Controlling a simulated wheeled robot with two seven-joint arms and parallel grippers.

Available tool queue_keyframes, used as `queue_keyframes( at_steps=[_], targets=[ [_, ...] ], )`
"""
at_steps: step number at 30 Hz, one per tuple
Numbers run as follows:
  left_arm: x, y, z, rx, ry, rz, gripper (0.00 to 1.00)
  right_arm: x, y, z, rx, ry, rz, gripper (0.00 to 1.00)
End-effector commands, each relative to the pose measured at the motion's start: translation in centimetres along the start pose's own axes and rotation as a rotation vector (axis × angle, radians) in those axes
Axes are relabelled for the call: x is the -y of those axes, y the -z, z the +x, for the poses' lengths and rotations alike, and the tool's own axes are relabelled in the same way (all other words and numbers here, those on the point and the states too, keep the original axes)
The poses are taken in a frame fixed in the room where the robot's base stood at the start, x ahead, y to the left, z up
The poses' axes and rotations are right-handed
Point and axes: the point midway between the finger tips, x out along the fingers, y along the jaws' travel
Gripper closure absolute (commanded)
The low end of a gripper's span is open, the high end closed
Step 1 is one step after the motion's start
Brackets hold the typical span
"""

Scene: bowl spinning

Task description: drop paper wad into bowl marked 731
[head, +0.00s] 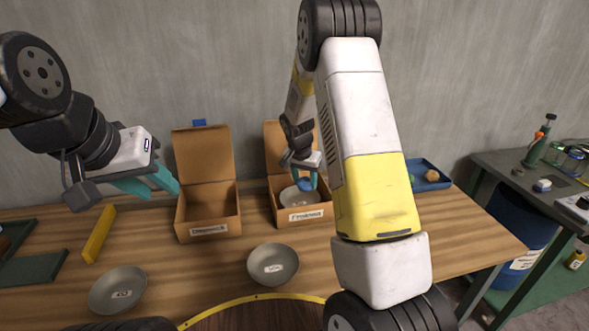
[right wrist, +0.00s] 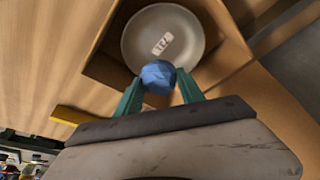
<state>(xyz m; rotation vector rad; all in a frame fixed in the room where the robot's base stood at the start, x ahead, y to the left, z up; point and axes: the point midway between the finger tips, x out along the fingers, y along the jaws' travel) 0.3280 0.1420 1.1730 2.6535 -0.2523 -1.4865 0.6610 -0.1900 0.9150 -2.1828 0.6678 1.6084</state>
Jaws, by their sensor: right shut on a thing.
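A blue paper wad (right wrist: 158,77) is held between the teal fingertips of my right gripper (right wrist: 160,88), which is shut on it. In the head view the wad (head: 305,184) and my right gripper (head: 306,178) are over the right open cardboard box (head: 304,216). A grey bowl (head: 290,196) sits inside that box; its label appears to read 731 in the right wrist view (right wrist: 140,40). The wad overlaps the bowl's near rim in the right wrist view, apparently above it. My left gripper (head: 152,184) is in the air at the left; its finger gap is unclear.
A second open cardboard box (head: 208,214) stands to the left. Two more labelled grey bowls stand on the table, one in the middle (head: 257,277) and one at left (head: 104,300). A yellow bar (head: 99,234) lies at left. A blue tray (head: 424,168) is at right.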

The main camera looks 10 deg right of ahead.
Motion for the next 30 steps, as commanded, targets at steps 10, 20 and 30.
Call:
queue_keyframes(
  at_steps=[10, 20, 30],
  targets=[
    [0.0, 0.0, 0.0, 0.0, 0.0, 0.0, 0.64, 0.0, -1.2, 3.4, 0.002, -0.001, -0.004, 0.92],
    [0.0, 0.0, 0.0, 0.0, 0.0, 0.0, 0.64, 0.0, -1.3, 3.8, 0.001, 0.001, -0.003, 0.92],
    [0.0, 0.0, 0.0, 0.0, 0.0, 0.0, 0.64, 0.0, -1.3, 3.8, 0.001, 0.001, -0.003, 0.29]
  ],
)
